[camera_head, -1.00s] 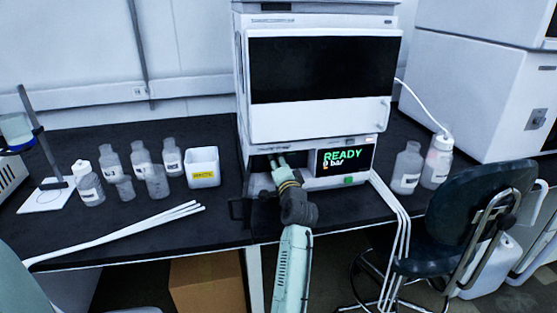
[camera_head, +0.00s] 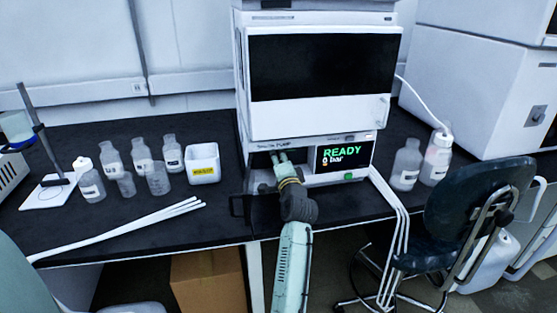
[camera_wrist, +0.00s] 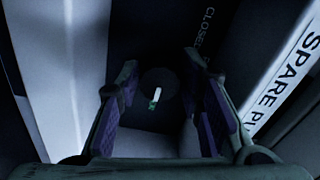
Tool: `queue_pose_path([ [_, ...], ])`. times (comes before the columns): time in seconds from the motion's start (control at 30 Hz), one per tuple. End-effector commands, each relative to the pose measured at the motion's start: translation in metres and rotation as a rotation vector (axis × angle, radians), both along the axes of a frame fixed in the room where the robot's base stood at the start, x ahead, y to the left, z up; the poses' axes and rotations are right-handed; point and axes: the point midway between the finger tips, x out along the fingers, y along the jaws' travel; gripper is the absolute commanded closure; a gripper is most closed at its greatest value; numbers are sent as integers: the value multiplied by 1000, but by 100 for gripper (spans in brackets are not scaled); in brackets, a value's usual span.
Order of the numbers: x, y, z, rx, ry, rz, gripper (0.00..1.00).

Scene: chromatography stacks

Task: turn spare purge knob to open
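The spare pump (camera_head: 262,142) is the lower unit of the white stack, with a dark recess at its left. My gripper (camera_head: 279,157) reaches into this recess and hides the knob in the head view. In the wrist view the dark round purge knob (camera_wrist: 165,84) shows beyond and between the fingertips of my gripper (camera_wrist: 161,68), with a pale green-white mark on its face. Both fingers stand apart, with a dark gap on each side of the knob. The word "CLOSED" (camera_wrist: 207,30) is printed beside it, and a "SPARE PU…" label (camera_wrist: 291,72) runs along the right.
The pump's screen (camera_head: 343,157) reads "READY 0 bar", with a green button (camera_head: 349,176) below. White tubes (camera_head: 395,205) hang at the right near a chair (camera_head: 470,215). Several bottles (camera_head: 140,155) and a white bin (camera_head: 203,160) stand left on the black bench.

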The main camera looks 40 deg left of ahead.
Motion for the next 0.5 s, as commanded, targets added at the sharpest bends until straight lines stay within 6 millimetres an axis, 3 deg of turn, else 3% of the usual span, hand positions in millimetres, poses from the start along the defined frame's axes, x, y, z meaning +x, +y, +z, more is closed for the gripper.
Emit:
queue_pose_path([
  [0.2, 0, 0, 0, -1, -1, 1, 51],
  [0.5, -1, -1, -1, -2, -1, 1, 51],
])
